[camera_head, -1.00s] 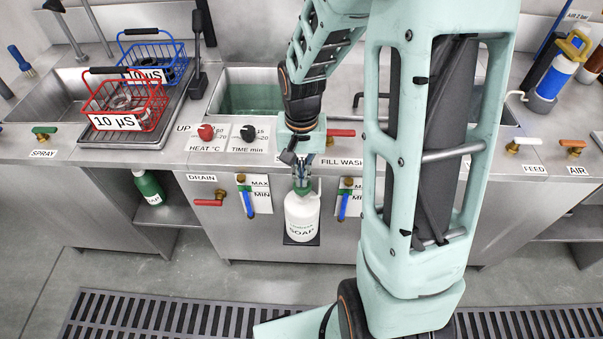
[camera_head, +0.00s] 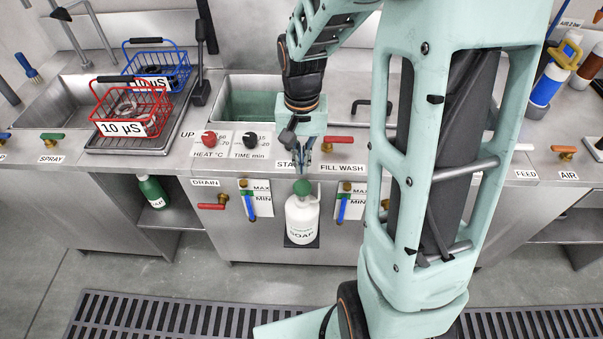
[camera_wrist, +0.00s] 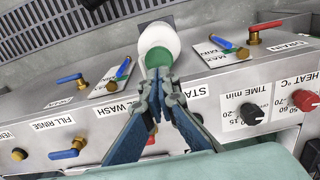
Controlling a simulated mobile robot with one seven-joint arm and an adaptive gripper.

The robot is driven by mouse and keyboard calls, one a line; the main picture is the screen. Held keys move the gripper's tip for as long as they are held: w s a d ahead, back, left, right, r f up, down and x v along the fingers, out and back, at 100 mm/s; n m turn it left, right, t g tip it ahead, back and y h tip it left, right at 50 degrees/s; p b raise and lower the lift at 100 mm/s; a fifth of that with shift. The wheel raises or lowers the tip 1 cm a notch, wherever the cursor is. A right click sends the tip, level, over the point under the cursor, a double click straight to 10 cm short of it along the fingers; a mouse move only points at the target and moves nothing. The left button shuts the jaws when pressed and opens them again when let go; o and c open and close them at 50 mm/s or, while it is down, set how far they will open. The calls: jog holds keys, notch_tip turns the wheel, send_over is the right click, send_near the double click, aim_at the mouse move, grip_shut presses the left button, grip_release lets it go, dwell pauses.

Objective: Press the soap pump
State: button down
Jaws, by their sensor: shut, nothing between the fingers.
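The soap bottle (camera_head: 302,217) is white with a green pump head (camera_head: 302,188) and a SOAP label. It stands upright on a small dark shelf at the front of the sink cabinet. My gripper (camera_head: 302,170) is shut and empty, pointing down above the pump head, with a small gap showing between them in the head view. In the wrist view the shut fingertips (camera_wrist: 157,88) lie just below the green pump head (camera_wrist: 158,57) in the picture, and the white bottle (camera_wrist: 157,37) shows behind it.
Gauges with blue levers (camera_head: 249,205) flank the bottle, and a red drain lever (camera_head: 212,207) is to the left. The red fill wash handle (camera_head: 339,139) is close to my gripper. Red and blue baskets (camera_head: 131,112) stand at the left. A second green bottle (camera_head: 152,191) sits low.

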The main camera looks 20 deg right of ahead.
notch_tip(320, 180, up, 6)
dwell(1.0)
